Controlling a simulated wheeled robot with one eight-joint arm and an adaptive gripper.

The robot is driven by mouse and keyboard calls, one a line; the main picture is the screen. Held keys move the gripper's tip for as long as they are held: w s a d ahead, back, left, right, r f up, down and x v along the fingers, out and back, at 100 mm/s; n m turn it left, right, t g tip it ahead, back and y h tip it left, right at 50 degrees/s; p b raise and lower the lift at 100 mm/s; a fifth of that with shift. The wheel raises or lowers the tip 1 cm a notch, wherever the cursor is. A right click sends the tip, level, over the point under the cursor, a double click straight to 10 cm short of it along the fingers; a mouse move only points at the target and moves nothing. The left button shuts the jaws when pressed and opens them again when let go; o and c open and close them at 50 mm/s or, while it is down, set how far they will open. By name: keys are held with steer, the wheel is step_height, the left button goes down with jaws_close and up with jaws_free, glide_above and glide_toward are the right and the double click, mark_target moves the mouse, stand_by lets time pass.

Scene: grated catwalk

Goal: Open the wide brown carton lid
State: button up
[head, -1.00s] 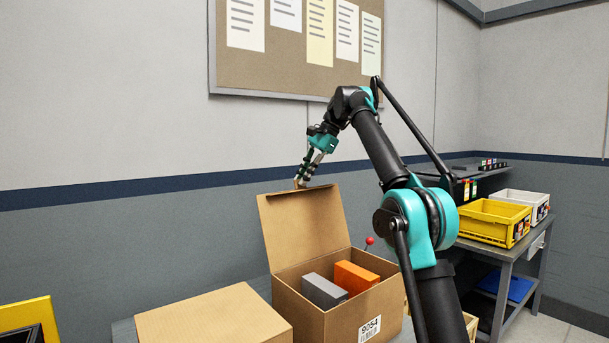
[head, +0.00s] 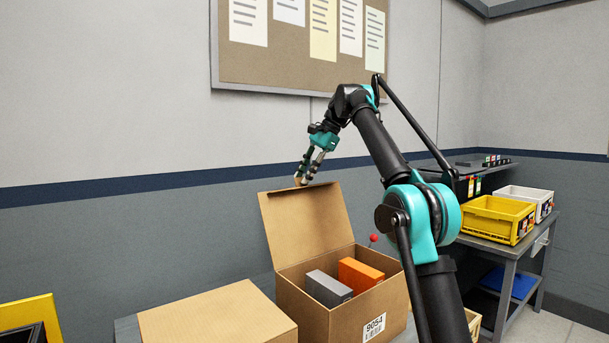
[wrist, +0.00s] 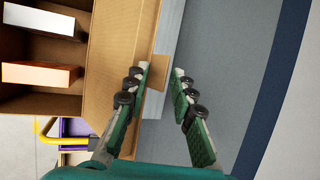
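An open brown carton (head: 346,322) with a printed 9054 label stands on the bench. Its lid (head: 308,222) is raised and stands up at the back, tilted away from the opening. The lid also shows in the wrist view (wrist: 113,60), with a small tan tab (wrist: 157,74) at its edge. My gripper (head: 304,180) is at the lid's top edge. In the wrist view my gripper (wrist: 162,70) has its fingers spread, with the tab between the fingertips. I cannot tell whether a finger touches it. A grey block (head: 328,288) and an orange block (head: 360,274) sit inside the carton.
A second brown carton (head: 215,315), closed, stands left of the open one. A red knob (head: 374,238) shows behind the open carton. A yellow crate (head: 490,220) and a white crate (head: 530,198) stand on a side table at right. A wall lies behind.

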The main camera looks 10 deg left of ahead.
steer(key=shift+r, duration=0.1)
steer(key=shift+w+d+r, duration=0.1)
steer(key=shift+d+r, duration=0.25)
steer(key=shift+r, duration=0.1)
steer(key=w+d, duration=0.1)
steer(key=d, duration=1)
steer(key=shift+w+d, duration=0.25)
steer(key=shift+d, duration=0.15)
